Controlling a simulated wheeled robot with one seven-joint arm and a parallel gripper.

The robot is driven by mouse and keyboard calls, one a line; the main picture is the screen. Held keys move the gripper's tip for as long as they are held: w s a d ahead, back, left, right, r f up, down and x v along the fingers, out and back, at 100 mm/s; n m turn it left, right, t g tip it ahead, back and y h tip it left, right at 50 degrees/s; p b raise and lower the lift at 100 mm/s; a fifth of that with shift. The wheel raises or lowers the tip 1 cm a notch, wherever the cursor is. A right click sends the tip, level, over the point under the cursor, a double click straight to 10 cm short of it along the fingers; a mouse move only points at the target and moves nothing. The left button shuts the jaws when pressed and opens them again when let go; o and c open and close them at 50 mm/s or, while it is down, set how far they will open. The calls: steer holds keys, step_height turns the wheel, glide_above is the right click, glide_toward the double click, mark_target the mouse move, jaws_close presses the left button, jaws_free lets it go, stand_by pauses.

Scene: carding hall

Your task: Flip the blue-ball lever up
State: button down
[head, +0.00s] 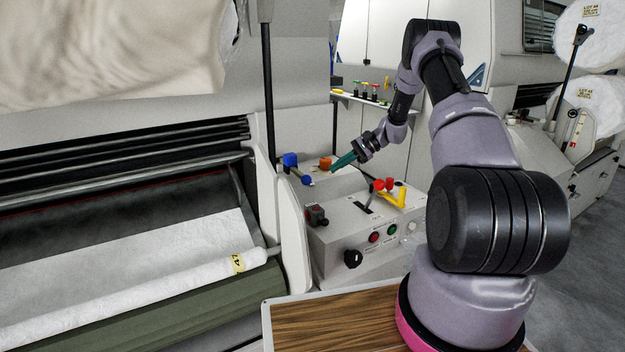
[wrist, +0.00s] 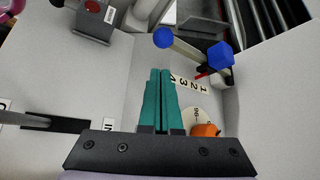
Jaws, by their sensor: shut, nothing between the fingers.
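The blue-ball lever shows on the control box in the head view, its blue ball (head: 308,181) at the lower right end of a short shaft. The shaft runs from a blue block (head: 290,159) and slants down from it. In the wrist view the ball (wrist: 163,38) lies ahead of my fingertips, and the pale shaft leads right to the blue block (wrist: 221,55). My gripper (head: 334,168) has teal fingers, shut and empty, apart from the ball and to its right in the head view. The fingers also show in the wrist view (wrist: 160,72).
An orange knob (head: 325,163) sits close to my fingers, beside a numbered label (wrist: 187,82). A roller machine (head: 130,250) stands left.

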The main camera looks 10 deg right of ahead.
steer(key=shift+w+f, duration=0.15)
steer(key=x, duration=1)
stand_by(0.4)
